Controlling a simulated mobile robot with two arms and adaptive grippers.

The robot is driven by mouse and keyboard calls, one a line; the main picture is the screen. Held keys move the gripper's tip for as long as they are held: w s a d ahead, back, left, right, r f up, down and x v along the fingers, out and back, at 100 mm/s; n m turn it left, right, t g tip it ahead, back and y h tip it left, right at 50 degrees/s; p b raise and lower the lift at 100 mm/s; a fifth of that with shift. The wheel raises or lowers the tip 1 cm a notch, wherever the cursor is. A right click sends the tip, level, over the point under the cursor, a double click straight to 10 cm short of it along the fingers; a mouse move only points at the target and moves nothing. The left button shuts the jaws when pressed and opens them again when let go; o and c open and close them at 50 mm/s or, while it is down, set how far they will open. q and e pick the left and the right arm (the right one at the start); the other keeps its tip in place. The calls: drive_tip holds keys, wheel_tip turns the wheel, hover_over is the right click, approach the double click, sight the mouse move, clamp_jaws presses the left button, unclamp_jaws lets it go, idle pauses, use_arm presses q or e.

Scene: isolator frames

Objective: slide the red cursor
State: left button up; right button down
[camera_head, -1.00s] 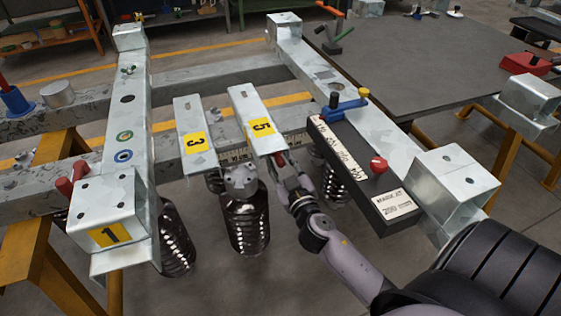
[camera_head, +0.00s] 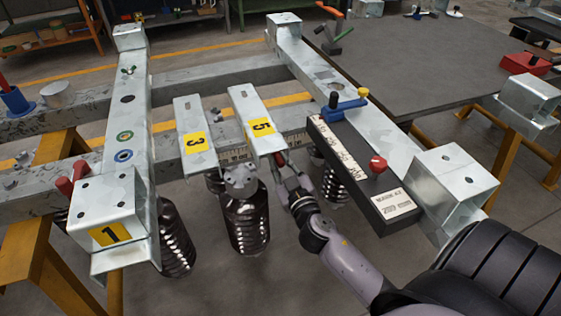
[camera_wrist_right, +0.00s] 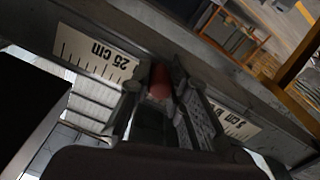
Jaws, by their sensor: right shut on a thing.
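The red cursor (camera_head: 280,158) shows as a small red piece just below the plate marked 5, at the front face of the near grey beam. It also shows in the right wrist view (camera_wrist_right: 159,82), between the finger pads against the beam. My right gripper (camera_head: 288,174) is shut on it. A white scale (camera_wrist_right: 95,52) runs along the beam, with "25 cm" readable to the left of the fingers and "5 cm" partly showing to the right. The fingers hide the scale's middle part. My left gripper is not in view.
Plates marked 3 (camera_head: 195,135) and 5 (camera_head: 257,120) lie across the beam. Dark ribbed insulators hang below, one (camera_head: 247,222) just left of my gripper. A black box with a red knob (camera_head: 378,164) stands at the right.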

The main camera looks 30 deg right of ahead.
drive_tip(key=shift+d+r, duration=0.25)
drive_tip(key=c, duration=1.5)
unclamp_jaws()
drive_tip(key=shift+w, duration=0.1)
drive_tip(key=shift+f, duration=0.1)
drive_tip(key=shift+a, duration=0.1)
drive_tip(key=shift+s+f, duration=0.1)
drive_tip(key=shift+s, duration=0.2)
drive_tip(key=v, duration=1.1)
drive_tip(key=shift+s+a, duration=0.15)
drive_tip(key=shift+s, duration=0.05)
